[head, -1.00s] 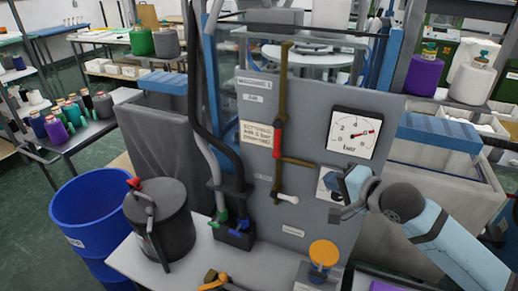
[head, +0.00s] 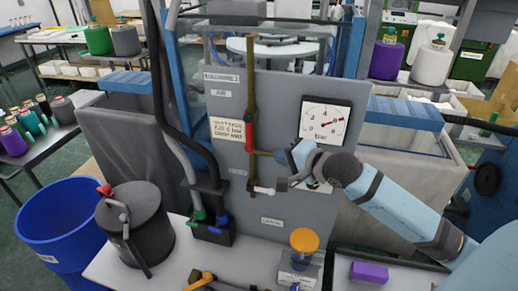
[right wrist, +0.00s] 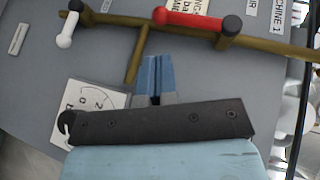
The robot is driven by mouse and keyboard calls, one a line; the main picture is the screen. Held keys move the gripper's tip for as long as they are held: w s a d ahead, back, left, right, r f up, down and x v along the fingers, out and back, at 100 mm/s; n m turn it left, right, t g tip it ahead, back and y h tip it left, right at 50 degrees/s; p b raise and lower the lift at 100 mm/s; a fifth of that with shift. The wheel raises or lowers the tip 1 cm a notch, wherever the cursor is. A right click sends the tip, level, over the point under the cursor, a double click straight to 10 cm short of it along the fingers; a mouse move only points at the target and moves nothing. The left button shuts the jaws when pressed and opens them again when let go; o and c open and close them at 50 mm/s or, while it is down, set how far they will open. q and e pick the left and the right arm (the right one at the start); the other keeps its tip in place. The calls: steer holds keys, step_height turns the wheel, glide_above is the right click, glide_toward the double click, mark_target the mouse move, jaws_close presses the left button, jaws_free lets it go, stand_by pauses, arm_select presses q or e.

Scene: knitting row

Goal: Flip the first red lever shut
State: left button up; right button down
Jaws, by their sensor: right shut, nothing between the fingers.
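A red lever (head: 249,135) lies along the upright brown pipe (head: 252,75) on the grey panel. In the right wrist view the red lever (right wrist: 190,18) runs parallel to the pipe (right wrist: 270,45), with a dark cap at one end. A white lever (head: 264,190) points sideways from the pipe's lower end; it also shows in the right wrist view (right wrist: 66,35). My right gripper (head: 284,166) is shut and empty, right of and below the red lever, near the pipe's side branch. In the right wrist view its fingers (right wrist: 154,75) are apart from the red lever. My left gripper is out of view.
A pressure gauge (head: 325,125) sits on the panel right of the pipe. Black hoses (head: 160,90) hang on the left. A dark pot (head: 135,220) with a red-tipped handle and an orange-capped valve (head: 304,240) stand on the bench below, with a purple block (head: 369,271) at right.

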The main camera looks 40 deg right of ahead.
mark_target(253, 150)
steer(key=p+x, duration=0.1)
steer(key=x, duration=0.7)
steer(key=shift+w+f+p, duration=0.2)
steer(key=shift+w+p, duration=0.1)
steer(key=shift+w, duration=0.05)
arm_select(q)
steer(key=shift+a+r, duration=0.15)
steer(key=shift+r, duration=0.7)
arm_select(e)
steer(key=shift+a, duration=0.1)
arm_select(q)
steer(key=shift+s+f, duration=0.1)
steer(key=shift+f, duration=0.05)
arm_select(e)
steer(key=shift+w+f, duration=0.1)
steer(key=shift+w, duration=0.05)
